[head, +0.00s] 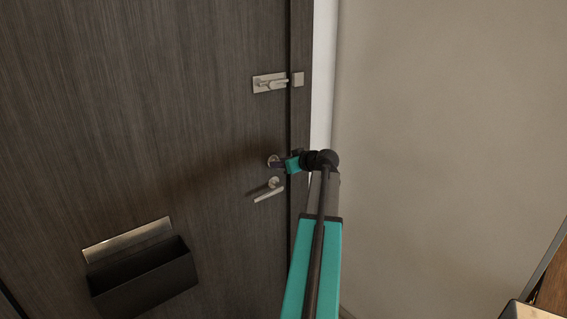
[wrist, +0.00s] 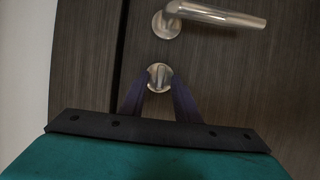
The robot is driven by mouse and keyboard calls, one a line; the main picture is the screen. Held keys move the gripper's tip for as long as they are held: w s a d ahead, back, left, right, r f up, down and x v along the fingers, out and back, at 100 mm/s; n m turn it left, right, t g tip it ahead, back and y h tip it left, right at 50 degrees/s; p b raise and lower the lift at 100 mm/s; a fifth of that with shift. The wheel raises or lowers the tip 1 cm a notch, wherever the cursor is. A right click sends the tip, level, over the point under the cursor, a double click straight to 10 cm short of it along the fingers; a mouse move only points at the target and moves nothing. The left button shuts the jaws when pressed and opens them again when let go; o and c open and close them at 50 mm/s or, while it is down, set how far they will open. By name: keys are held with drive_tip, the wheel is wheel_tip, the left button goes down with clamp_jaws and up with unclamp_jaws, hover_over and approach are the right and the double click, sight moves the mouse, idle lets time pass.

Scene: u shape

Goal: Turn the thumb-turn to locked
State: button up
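The thumb-turn (wrist: 159,77) is a small metal tab on a round rose, set in the dark wood door. In the wrist view the tab stands about upright. In the head view the thumb-turn (head: 272,160) is partly covered by my gripper (head: 279,164). In the wrist view my gripper (wrist: 160,80) has its two dark fingers apart, one on each side of the tab, with a gap to it. I cannot tell whether the fingertips reach past the tab's front.
A lever handle (head: 269,191) sits just below the thumb-turn. A latch bolt (head: 270,83) is higher on the door near the frame. A black mail box (head: 145,278) hangs lower left under a metal flap (head: 127,240). A plain wall (head: 450,130) is on the right.

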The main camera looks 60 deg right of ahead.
clamp_jaws()
drive_tip(key=shift+d+f+m+y+b, duration=0.1)
drive_tip(key=shift+d+m+y+b, duration=0.15)
drive_tip(key=shift+m+y+b, duration=0.6)
drive_tip(key=m+t+y+b, duration=0.1)
drive_tip(key=m+b, duration=0.2)
drive_tip(key=shift+s+d+f, duration=0.1)
drive_tip(key=shift+d, duration=0.05)
drive_tip(key=m+t+y, duration=0.1)
drive_tip(key=m, duration=0.1)
drive_tip(key=m+t+y+b, duration=0.1)
drive_tip(key=m, duration=0.1)
drive_tip(key=shift+d+f+b, duration=0.1)
drive_tip(key=shift+f+b, duration=0.1)
drive_tip(key=shift+b, duration=0.1)
drive_tip(key=m+t, duration=0.1)
drive_tip(key=m, duration=0.1)
drive_tip(key=m+t+y, duration=0.1)
drive_tip(key=m, duration=0.2)
drive_tip(key=shift+f+b, duration=0.1)
drive_tip(key=shift+b, duration=0.25)
